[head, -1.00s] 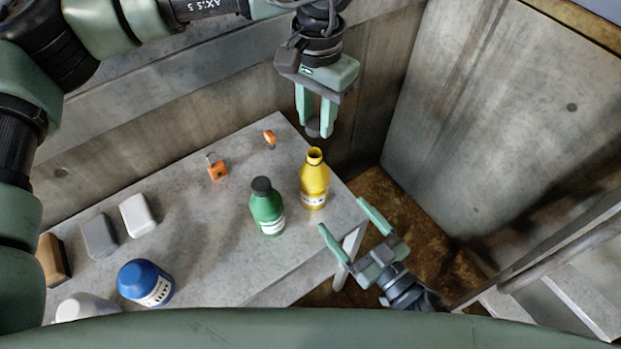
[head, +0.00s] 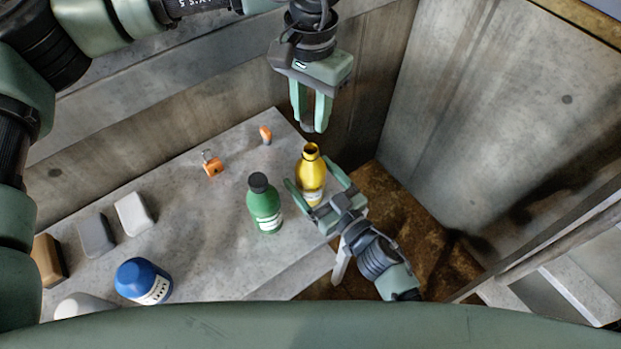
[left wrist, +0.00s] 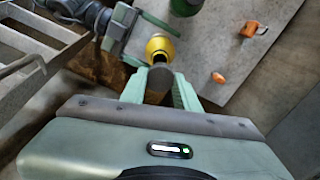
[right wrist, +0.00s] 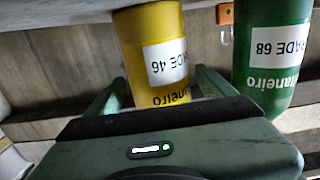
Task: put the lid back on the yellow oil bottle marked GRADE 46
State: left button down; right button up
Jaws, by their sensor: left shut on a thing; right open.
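The yellow oil bottle (head: 311,165) marked GRADE 46 stands upright and uncapped near the table's right end. Its label shows in the right wrist view (right wrist: 165,62), and its open mouth in the left wrist view (left wrist: 158,46). My left gripper (head: 309,126) is shut on a dark lid (left wrist: 157,85), held above and apart from the bottle's mouth; in the head view the fingers mostly hide the lid. My right gripper (head: 313,174) is open, with one finger on each side of the yellow bottle; I cannot tell whether they touch it.
A green bottle (head: 264,208) marked GRADE 68, with a dark lid, stands just left of the yellow one. An orange padlock (head: 212,167) and a small orange piece (head: 265,134) lie behind. A blue container (head: 143,280) and several blocks occupy the table's left part.

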aim_at(311, 131)
jog(key=shift+w+a, duration=0.1)
jog(key=shift+w, duration=0.05)
grip_shut()
pick_arm(q)
jog(key=shift+f, duration=2.45)
jog(key=shift+f, duration=0.1)
jog(key=shift+f, duration=0.8)
jog(key=shift+s+f, duration=0.1)
jog(key=shift+f, duration=0.5)
